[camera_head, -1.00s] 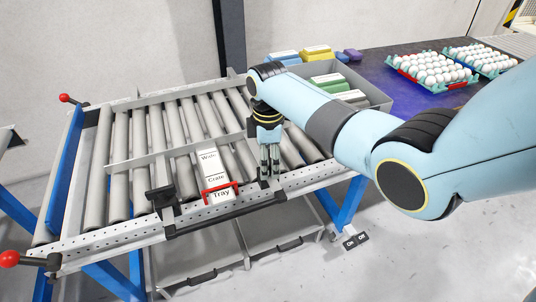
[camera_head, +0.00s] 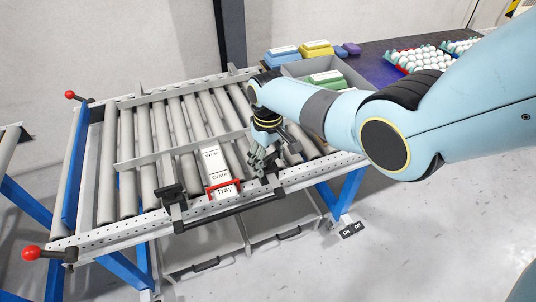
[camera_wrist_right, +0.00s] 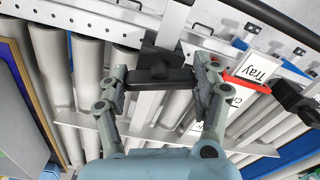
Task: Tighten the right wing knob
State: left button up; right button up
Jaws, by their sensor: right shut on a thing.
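The right wing knob (camera_wrist_right: 160,76) is a black bar-shaped handle on the rail. In the wrist view it lies between the two fingers of my right gripper (camera_wrist_right: 161,80), which is shut on it with one finger at each end of the bar. In the head view my right gripper (camera_head: 262,162) reaches down to the front rail right of the label holder, and it and the arm hide most of the knob. The left wing knob (camera_head: 172,194) stands on the rail left of the label holder. My left gripper is not in view.
A label card in a red holder (camera_head: 222,187) stands close left of the gripper. A roller conveyor (camera_head: 115,205) lies around it. A grey bin (camera_head: 352,75) with coloured cartons is behind my right arm. Egg trays (camera_head: 420,58) stand on the dark table.

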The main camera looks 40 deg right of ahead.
aim_at(268, 157)
jog(key=shift+w+r+m+p, duration=0.15)
jog(key=shift+m+p, duration=0.3)
jog(key=shift+m, duration=1.55)
jog(key=o, duration=1.2)
jog(key=shift+c, duration=0.2)
notch_tip(268, 157, up, 12)
jog(key=shift+s, duration=0.2)
